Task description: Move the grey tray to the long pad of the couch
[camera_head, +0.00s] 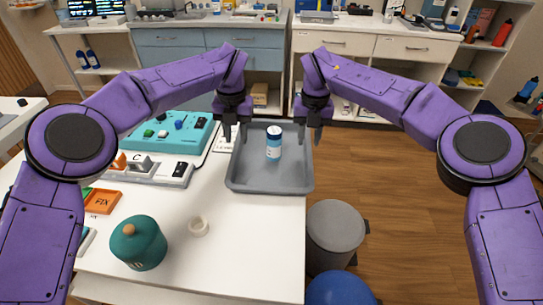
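The grey tray (255,180) lies on the right part of the white table (250,240), at the table's right edge. I cannot tell whether either gripper touches the rim. No couch or long pad is in view.
A teal panel (172,138) lies left of the tray. A grey bin (335,235) and a blue round object (340,290) stand right of the table; wooden floor (410,210) is open beyond.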

